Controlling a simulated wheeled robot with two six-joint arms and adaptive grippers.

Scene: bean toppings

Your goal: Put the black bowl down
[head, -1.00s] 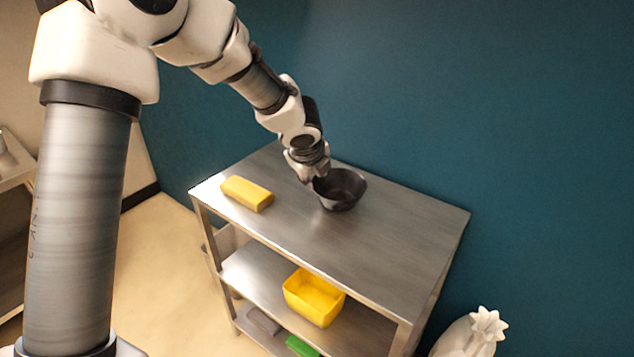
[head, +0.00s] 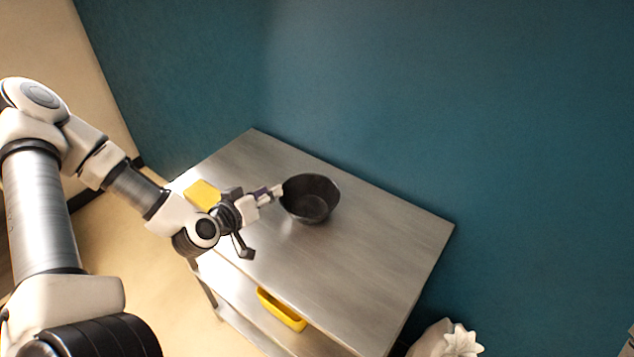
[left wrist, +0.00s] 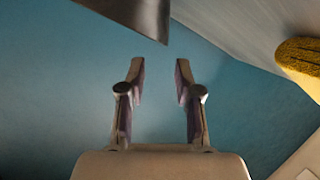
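The black bowl (head: 318,210) appears to sit upright on the metal table's top (head: 350,245). My left gripper (head: 277,191) is at the bowl's left side, its fingertips close to the rim. In the left wrist view the left gripper's fingers (left wrist: 160,72) are apart with nothing between them. A dark edge of the bowl (left wrist: 135,12) shows above the fingertips in that view. Whether a fingertip touches the rim cannot be told. My right gripper is in neither view.
A yellow block (head: 202,194) lies on the table left of the bowl, partly behind my wrist; it also shows in the left wrist view (left wrist: 300,60). A yellow bin (head: 281,310) stands on the shelf below. A blue wall borders the table's back. The tabletop's right side is clear.

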